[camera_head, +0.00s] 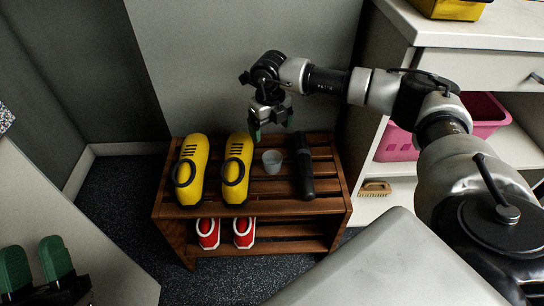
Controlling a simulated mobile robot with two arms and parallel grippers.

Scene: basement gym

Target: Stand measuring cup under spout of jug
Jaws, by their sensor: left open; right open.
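A small translucent whitish cup (272,161), which looks like the measuring cup, stands upright on the wooden slatted rack (330,180). My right gripper (271,124) is open and empty, pointing down above and behind the cup, apart from it. My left gripper (37,262) is open and empty at the lower left, well away from the rack. I cannot make out a jug or spout for certain. Two yellow objects with black rings, one on the left (190,170) and one beside the cup (236,168), lie on the rack.
A black cylindrical object (305,172) lies right of the cup. Red-and-white shoes (243,232) sit on the lower shelf. A white cabinet at right (470,62) holds a pink basket (398,143) and a brush (375,189). A yellow container (450,8) stands on top. Dark floor is open at left.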

